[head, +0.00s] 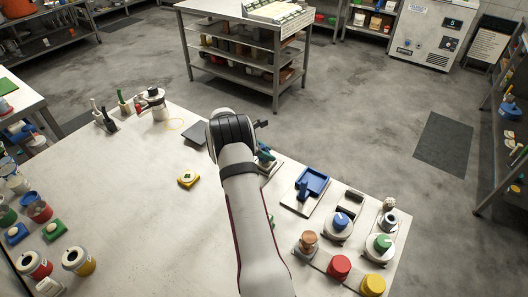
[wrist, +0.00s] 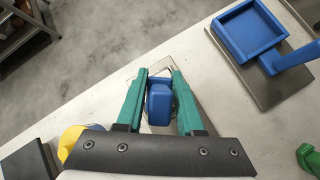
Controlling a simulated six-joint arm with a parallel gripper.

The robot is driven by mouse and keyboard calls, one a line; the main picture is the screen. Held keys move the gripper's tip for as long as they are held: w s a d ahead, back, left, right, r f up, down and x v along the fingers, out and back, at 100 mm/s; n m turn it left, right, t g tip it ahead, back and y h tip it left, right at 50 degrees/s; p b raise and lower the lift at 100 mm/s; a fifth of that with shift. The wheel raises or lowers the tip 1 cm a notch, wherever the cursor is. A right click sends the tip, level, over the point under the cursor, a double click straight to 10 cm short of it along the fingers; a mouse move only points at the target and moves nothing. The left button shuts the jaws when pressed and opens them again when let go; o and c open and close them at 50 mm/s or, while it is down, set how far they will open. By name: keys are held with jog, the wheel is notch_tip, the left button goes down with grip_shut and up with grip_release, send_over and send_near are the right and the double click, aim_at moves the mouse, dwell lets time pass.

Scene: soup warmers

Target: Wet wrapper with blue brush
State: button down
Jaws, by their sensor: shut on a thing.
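My gripper (wrist: 158,75) has teal fingers, which are closed on a blue piece (wrist: 159,103), taken to be the blue brush. It is over a pale grey plate (wrist: 186,67) on the counter, and I cannot tell whether it touches the plate. In the head view my gripper (head: 265,156) is mostly behind my own wrist, with only a bit of teal and blue showing. I cannot make out a wrapper for certain; a flat dark square (head: 195,134) lies left of my gripper and also shows at the lower left of the wrist view (wrist: 27,162).
A blue tray (wrist: 248,36) with a blue handle part stands on a grey plate to the right. The counter's left middle (head: 120,200) is clear.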

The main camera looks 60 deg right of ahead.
jog(key=shift+s+d+r, duration=0.1)
jog(key=shift+d, duration=0.85)
jog(key=shift+a, duration=0.8)
jog(key=shift+a+f, duration=0.15)
jog(key=shift+a, duration=0.45)
jog(key=shift+a+f, duration=0.15)
jog(key=shift+a, duration=0.4)
jog(key=shift+r, duration=4.35)
